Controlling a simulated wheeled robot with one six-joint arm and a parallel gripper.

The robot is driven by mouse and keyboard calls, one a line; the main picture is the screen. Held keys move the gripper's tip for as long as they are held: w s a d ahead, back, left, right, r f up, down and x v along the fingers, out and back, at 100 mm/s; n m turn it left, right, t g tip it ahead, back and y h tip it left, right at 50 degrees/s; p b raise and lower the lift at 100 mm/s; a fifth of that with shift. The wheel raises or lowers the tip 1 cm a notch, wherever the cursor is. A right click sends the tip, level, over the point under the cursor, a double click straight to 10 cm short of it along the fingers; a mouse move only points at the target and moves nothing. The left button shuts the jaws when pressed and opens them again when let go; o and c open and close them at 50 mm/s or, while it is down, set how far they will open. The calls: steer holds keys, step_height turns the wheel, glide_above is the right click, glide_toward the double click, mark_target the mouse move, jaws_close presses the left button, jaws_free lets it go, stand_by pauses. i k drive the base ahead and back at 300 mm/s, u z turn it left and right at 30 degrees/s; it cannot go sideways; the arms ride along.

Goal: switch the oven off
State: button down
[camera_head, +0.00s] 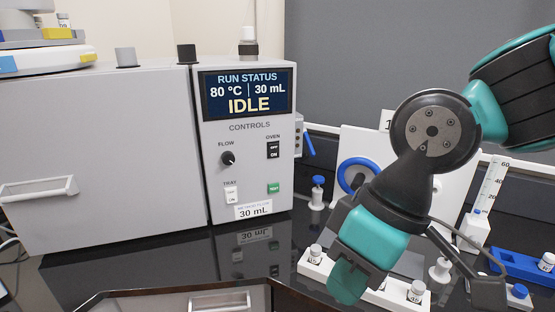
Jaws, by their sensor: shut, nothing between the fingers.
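The grey oven unit (110,160) stands at the left with its door shut. Its control panel (250,180) carries a black rocker switch (273,150) under the label OVEN, marked OFF above and ON below. I cannot tell which half is pressed in. The display (247,93) reads RUN STATUS, 80 °C, 30 mL, IDLE. My gripper (348,284) is shut and empty, pointing down at the lower right of the panel, clear of the switch. Its fingertips overlap a white vial rack in the picture.
The panel also has a black FLOW knob (228,158), a white TRAY switch (231,195) and a green button (273,188). The white rack (312,268) holds vials. A blue rack (525,264) lies at right. Glossy dark counter (160,265) is clear before the oven.

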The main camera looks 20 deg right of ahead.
mark_target(273, 147)
steer(key=z, duration=1.7)
steer(key=k, duration=0.7)
steer(key=u, duration=1.3)
steer(key=i, duration=0.5)
